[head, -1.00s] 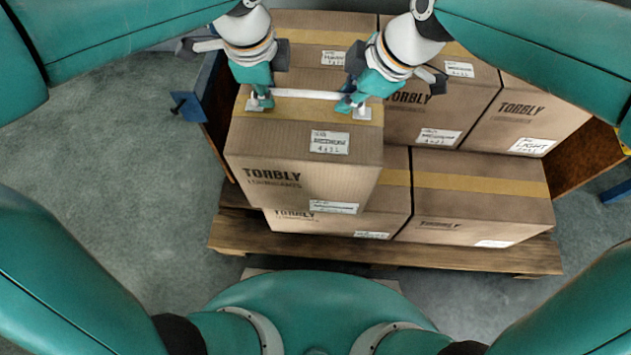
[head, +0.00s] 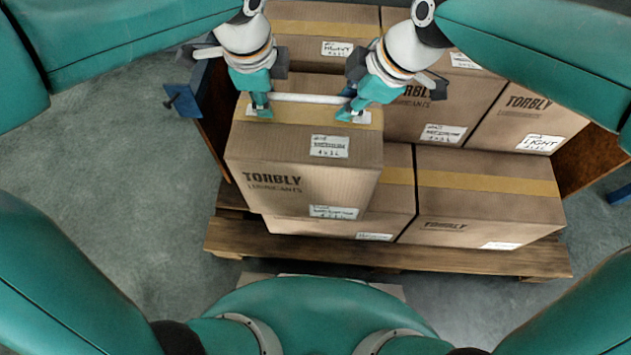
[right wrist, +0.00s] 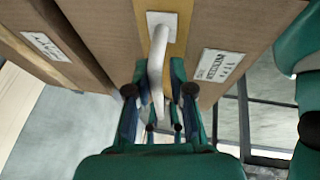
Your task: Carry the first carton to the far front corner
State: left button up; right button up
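The carton in my grippers (head: 300,185) is brown with a yellow tape band, "TORBLY LUBRICANTS" print and white labels reading MEDIUM. A white bar handle (head: 308,98) runs across its top. My left gripper (head: 260,108) is shut on the left end of this handle. My right gripper (head: 354,108) is shut on its right end. In the right wrist view the right fingers (right wrist: 158,95) lie either side of the handle (right wrist: 156,65). The carton hangs upright over the left front of the pallet (head: 300,248). It hides part of a lower carton (head: 398,205); I cannot tell whether they touch.
Another front carton (head: 490,200) stands to the right on the pallet. Taller-stacked cartons stand behind, including one labelled LIGHT (head: 525,115) and one labelled HEAVY (head: 310,35). A blue-edged side panel (head: 208,120) stands close left. Grey floor (head: 110,150) is clear at left.

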pick_arm(q)
jog(key=shift+o, duration=0.8)
jog(key=shift+r, duration=0.1)
pick_arm(e)
jog(key=shift+o, duration=0.8)
jog(key=shift+s, duration=0.1)
pick_arm(q)
jog(key=shift+r, duration=0.15)
pick_arm(e)
jog(key=shift+r, duration=0.2)
pick_arm(q)
notch_tip(320, 180, up, 11)
jog(key=s, duration=0.2)
jog(key=shift+s+r, duration=0.2)
pick_arm(e)
jog(key=v, duration=1.1)
jog(key=shift+d+r, duration=0.2)
jog(key=shift+r, duration=0.05)
jog(key=shift+s+f, duration=0.1)
jog(key=shift+s, duration=0.05)
